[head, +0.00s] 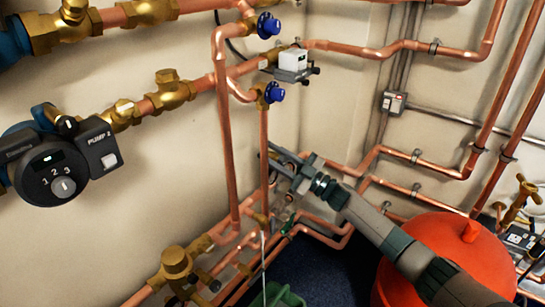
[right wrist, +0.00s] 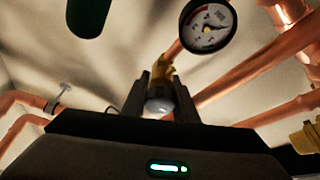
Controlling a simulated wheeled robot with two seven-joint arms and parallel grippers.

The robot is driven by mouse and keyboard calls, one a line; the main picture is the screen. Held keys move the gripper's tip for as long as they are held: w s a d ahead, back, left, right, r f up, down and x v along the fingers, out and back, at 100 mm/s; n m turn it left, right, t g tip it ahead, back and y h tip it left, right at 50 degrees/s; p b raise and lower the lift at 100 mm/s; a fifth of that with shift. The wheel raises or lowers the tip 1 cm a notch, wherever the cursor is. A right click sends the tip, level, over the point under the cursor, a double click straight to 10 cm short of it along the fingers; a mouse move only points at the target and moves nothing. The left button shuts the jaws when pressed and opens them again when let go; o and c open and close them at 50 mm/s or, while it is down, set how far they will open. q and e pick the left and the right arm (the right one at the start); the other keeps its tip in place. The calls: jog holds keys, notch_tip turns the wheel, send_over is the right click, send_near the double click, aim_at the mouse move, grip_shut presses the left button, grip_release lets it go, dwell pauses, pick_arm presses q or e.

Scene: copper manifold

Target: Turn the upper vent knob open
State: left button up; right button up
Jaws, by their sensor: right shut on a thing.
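My right gripper (head: 274,158) reaches in from the lower right in the head view, up to the copper pipes by the wall corner. In the right wrist view its two dark fingers (right wrist: 158,98) are shut on a pale grey rounded knob (right wrist: 158,106). The knob sits at the end of a brass fitting (right wrist: 164,72). In the head view the gripper hides this knob, and I cannot tell there whether it is the upper vent knob. My left gripper is not in view.
Two blue knobs, an upper (head: 268,25) and a lower (head: 274,92), sit on the pipes above my gripper. A dial gauge (right wrist: 208,25) is close by. Pump 2 (head: 58,170) is at the left. A red rounded vessel (head: 455,245) stands below my right arm.

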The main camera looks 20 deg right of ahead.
jog(key=n+g, duration=0.1)
jog(key=n, duration=0.1)
jog(key=shift+f+n, duration=0.1)
jog(key=shift+n, duration=0.3)
jog(key=shift+s+a+f+n+g+y+b, duration=0.1)
jog(key=shift+n+g+y+b, duration=0.1)
jog(key=shift+n+g, duration=0.3)
jog(key=shift+s+a+n+g+y+b, duration=0.1)
jog(key=shift+n+g+y, duration=0.1)
jog(key=shift+n, duration=0.5)
jog(key=shift+n+g, duration=0.4)
jog(key=shift+n, duration=0.6)
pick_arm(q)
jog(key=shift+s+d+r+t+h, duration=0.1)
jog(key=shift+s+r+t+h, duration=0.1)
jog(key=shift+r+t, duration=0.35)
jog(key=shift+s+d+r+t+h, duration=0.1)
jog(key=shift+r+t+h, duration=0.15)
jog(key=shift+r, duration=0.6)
pick_arm(e)
jog(key=shift+a+f+n+g, duration=0.15)
jog(key=shift+n+g, duration=0.35)
jog(key=shift+n, duration=0.8)
jog(key=shift+f, duration=0.1)
jog(key=o, duration=1.1)
jog(key=shift+s, duration=0.1)
jog(key=shift+c, duration=0.2)
